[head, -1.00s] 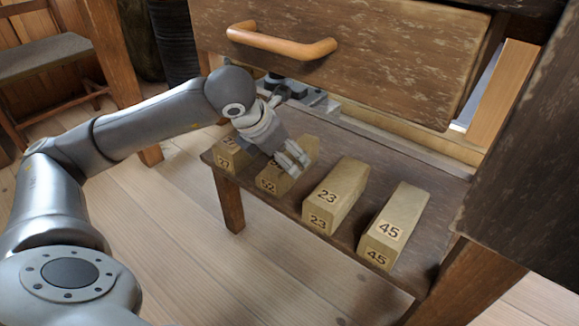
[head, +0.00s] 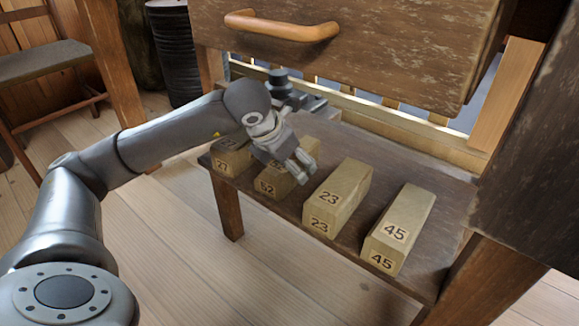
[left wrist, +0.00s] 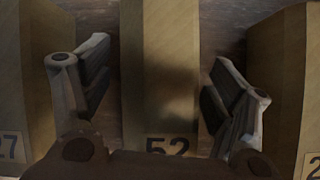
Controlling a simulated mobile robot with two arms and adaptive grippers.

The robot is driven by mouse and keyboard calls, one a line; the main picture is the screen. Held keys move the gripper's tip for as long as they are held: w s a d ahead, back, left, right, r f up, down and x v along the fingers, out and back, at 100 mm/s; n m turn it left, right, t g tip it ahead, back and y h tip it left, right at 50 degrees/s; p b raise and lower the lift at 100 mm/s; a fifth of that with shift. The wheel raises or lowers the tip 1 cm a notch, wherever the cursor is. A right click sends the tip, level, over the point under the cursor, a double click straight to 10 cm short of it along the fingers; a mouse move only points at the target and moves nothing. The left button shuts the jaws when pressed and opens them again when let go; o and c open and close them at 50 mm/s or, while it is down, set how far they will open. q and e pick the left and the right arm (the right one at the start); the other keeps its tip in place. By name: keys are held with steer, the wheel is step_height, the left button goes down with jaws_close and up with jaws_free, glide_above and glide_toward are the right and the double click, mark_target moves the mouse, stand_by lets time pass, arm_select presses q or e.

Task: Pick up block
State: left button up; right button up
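Four tapered wooden blocks stand in a row on a low wooden shelf (head: 335,250). From left to right they are block 27 (head: 229,161), block 52 (head: 268,187), block 23 (head: 335,197) and block 45 (head: 400,232). My left gripper (head: 301,170) is over block 52 and hides part of its top. In the left wrist view my left gripper (left wrist: 158,88) is open. Block 52 (left wrist: 171,60) lies between its fingers, with a visible gap on each side. I cannot tell how far down the fingers reach. My right gripper is not in view.
A drawer front (head: 350,50) with an orange-brown handle (head: 282,26) overhangs the shelf's back. A dark wooden panel (head: 530,170) bounds the right. Neighbouring blocks flank my fingers closely. A bench (head: 40,62) stands at the far left.

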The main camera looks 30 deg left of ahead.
arm_select(q)
steer(key=c, duration=0.9)
steer(key=shift+c, duration=0.2)
steer(key=shift+r, duration=0.25)
